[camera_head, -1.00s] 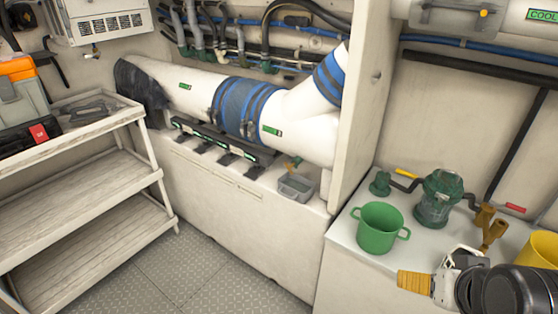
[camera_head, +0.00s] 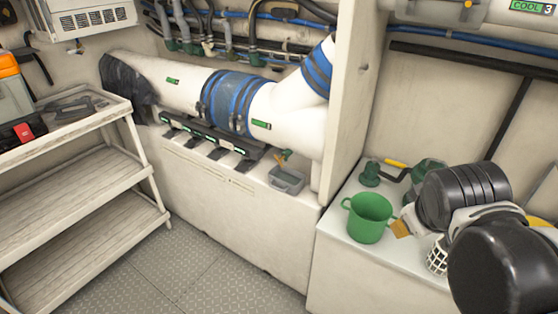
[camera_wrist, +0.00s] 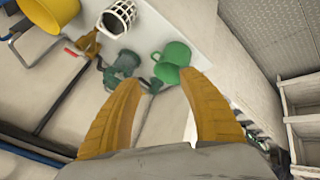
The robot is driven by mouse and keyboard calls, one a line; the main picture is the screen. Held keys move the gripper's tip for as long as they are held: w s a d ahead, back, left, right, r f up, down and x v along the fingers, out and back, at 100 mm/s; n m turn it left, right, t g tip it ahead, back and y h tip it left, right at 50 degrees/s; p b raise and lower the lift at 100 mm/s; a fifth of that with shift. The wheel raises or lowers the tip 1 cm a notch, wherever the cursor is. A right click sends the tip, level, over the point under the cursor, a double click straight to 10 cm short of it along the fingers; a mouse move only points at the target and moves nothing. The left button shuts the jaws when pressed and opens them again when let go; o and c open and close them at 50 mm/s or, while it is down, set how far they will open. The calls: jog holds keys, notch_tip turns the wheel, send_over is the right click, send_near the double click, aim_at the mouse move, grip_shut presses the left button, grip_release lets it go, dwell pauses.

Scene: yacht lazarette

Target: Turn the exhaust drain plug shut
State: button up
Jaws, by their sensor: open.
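The white exhaust pipe (camera_head: 180,85) runs along the ledge at the back, wrapped with a blue-banded sleeve (camera_head: 232,100). A small brass-coloured fitting with a green part (camera_head: 284,156), which looks like the drain plug, sits under the pipe's right end, just above a grey tray (camera_head: 286,180). It is too small to tell how far it is turned. My gripper (camera_wrist: 160,80) is open and empty, its yellow fingers apart in the wrist view. In the head view one yellow fingertip (camera_head: 402,229) shows right of the green mug, well to the right of the plug.
A green mug (camera_head: 368,218), a green strainer (camera_head: 427,172) and a white basket (camera_head: 437,258) stand on the right counter. A tall white partition (camera_head: 350,110) separates this counter from the plug's ledge. Shelves (camera_head: 75,180) stand left; the floor (camera_head: 200,262) between is clear.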

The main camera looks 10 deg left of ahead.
jog(key=w+a+n+h, duration=0.1)
jog(key=w+a+n, duration=0.15)
jog(key=w, duration=0.25)
jog(key=w+a+n+t+h, duration=0.1)
jog(key=w+a+n, duration=0.1)
jog(key=w+n, duration=0.3)
jog(key=w+a+n+h, duration=0.1)
jog(key=w+a+n, duration=0.15)
jog(key=w, duration=0.35)
jog(key=n+t+h, duration=0.2)
jog(key=n+t, duration=0.7)
jog(key=n, duration=0.8)
send_near(279, 160)
jog(key=x, duration=0.9)
jog(key=shift+w+d+f+b, duration=0.1)
jog(key=shift+w+f+b, duration=0.1)
jog(key=shift+w, duration=0.15)
jog(key=shift+w+d+f+b, duration=0.1)
jog(key=shift+w+b, duration=0.1)
jog(key=shift+w, duration=0.15)
